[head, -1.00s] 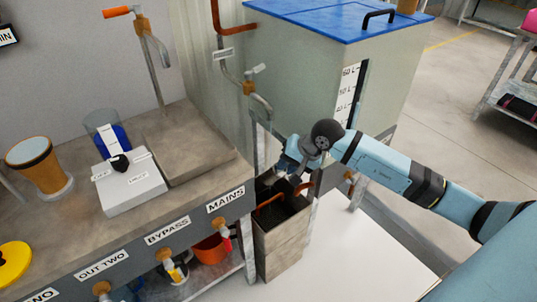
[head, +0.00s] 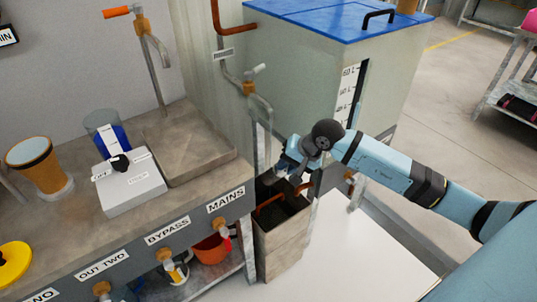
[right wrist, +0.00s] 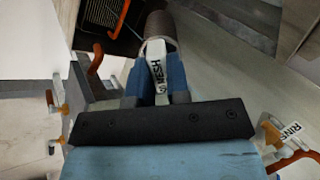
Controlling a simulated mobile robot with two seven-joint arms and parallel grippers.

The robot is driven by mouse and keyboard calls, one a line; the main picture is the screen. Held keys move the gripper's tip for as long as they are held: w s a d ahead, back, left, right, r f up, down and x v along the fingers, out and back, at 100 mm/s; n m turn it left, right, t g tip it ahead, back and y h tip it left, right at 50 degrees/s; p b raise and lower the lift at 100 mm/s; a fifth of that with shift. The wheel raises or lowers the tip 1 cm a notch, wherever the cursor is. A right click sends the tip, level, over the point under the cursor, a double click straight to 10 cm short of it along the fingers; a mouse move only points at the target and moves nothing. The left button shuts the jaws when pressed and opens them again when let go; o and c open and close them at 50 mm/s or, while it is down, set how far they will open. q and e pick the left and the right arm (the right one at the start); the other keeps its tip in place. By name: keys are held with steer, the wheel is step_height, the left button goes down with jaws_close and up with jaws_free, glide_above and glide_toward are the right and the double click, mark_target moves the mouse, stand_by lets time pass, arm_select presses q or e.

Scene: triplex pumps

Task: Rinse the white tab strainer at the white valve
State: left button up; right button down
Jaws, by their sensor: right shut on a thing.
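My right gripper (head: 292,165) is over the narrow open bin below the grey tank in the head view. In the right wrist view, my right gripper (right wrist: 157,88) is shut on the white tab (right wrist: 156,68) marked MESH. A brownish round strainer body (right wrist: 160,28) extends beyond the tab. In the head view the strainer is mostly hidden by the gripper. The white-handled valve (head: 257,70) is on the pipe by the tank, with a curved spout (head: 262,102) pointing down, above and left of my gripper. My left gripper is not in view.
The bin (head: 281,243) has an orange handle in its mouth. The blue-lidded tank (head: 310,70) stands behind. A counter with a sink tray (head: 187,145) and labelled valves is left.

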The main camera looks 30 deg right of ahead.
steer(key=s+a+r+p, duration=0.1)
steer(key=s+r, duration=0.3)
steer(key=shift+s+a, duration=0.25)
steer(key=shift+s, duration=0.05)
stand_by(0.4)
